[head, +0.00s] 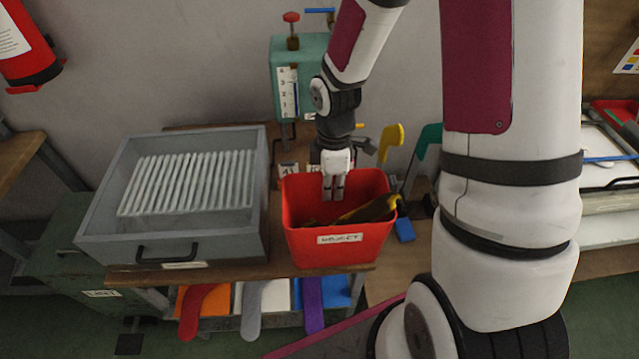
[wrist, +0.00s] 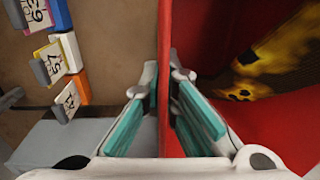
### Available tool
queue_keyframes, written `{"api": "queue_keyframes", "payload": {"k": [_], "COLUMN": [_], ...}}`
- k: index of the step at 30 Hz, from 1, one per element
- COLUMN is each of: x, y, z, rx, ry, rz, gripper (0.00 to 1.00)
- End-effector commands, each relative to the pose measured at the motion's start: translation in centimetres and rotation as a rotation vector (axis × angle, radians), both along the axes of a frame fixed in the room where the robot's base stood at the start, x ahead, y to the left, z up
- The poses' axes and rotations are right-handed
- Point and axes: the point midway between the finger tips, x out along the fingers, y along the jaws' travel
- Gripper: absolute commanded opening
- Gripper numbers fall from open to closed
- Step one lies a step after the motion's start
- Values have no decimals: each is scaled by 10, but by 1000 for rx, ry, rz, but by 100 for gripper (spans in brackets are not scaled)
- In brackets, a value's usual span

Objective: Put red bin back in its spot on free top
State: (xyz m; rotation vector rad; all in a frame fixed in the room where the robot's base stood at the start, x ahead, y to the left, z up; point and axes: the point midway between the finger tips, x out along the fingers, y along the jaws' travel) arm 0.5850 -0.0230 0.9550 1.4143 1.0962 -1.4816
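The red bin (head: 345,255) has a white label on its front and a dark and yellow item (head: 368,210) inside. It is at the right part of the wooden bench top (head: 290,269), right of the grey tray. I cannot tell whether its base touches the wood. My gripper (head: 333,195) is at the bin's back rim. In the wrist view, the teal-padded fingers (wrist: 165,90) stand on either side of the red wall (wrist: 166,40), with tips close against it. The yellow and dark item (wrist: 275,65) shows inside the bin.
The grey tray (head: 256,225) of white strips stands close left of the bin. A teal gauge box (head: 285,65) is behind. Yellow (head: 392,138) and green (head: 428,140) handles and a blue block (head: 405,230) are to the right. Numbered tags (wrist: 60,60) lie beside the bin.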

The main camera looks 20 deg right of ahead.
Motion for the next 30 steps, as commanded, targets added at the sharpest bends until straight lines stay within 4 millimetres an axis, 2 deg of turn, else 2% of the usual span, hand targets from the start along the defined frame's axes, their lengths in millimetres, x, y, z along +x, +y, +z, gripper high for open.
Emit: {"api": "queue_keyframes", "payload": {"k": [1,4,10,14,22,30], "x": [13,34,58,60,59,60], "y": [1,2,2,3,3,3], "z": [-2,-4,-5,-10,-39,-41], "rx": [1,0,-1,0,0,0], "ry": [0,0,0,2,2,0], "rz": [1,1,0,1,0,0], "gripper": [0,0,0,0,0,0]}}
